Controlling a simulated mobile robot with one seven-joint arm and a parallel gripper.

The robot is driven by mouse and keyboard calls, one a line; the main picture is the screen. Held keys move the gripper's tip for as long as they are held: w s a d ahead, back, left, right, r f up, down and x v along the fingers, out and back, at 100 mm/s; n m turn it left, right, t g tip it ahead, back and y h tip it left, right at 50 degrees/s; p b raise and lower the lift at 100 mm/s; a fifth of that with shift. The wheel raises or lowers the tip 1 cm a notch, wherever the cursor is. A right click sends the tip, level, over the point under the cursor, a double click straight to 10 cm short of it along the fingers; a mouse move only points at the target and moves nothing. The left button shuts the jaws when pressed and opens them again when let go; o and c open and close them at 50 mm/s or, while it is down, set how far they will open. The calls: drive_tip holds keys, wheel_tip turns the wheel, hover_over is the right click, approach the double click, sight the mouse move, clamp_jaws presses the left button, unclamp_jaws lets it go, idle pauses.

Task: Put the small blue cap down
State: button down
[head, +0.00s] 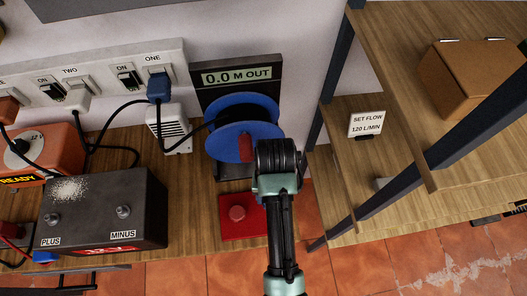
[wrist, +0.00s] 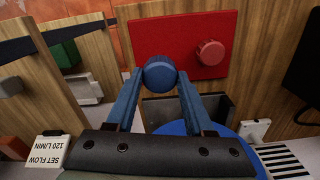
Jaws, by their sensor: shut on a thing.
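The small blue cap (wrist: 160,68) is a round blue piece pinched between the two blue fingertips of my gripper (wrist: 160,78) in the wrist view. In that view it overlaps the near edge of a red plate with a red knob. I cannot tell its height above the wooden surface. In the head view my arm's end hides the fingers and the cap.
The red plate (head: 237,219) lies right of the black battery (head: 105,212). A blue cable reel (head: 244,140) stands behind, below the "0.0 M OUT" display (head: 237,75). A shelf with a cardboard box (head: 470,75) is at right. Bare wood (head: 190,215) lies between battery and plate.

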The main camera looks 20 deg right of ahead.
drive_tip(key=shift+d+f, duration=0.1)
drive_tip(key=shift+f, duration=3.35)
drive_tip(key=shift+f, duration=0.2)
drive_tip(key=shift+c, duration=1.4)
unclamp_jaws()
drive_tip(key=shift+r, duration=0.15)
wheel_tip(320, 180, up, 11)
drive_tip(key=shift+r, duration=0.6)
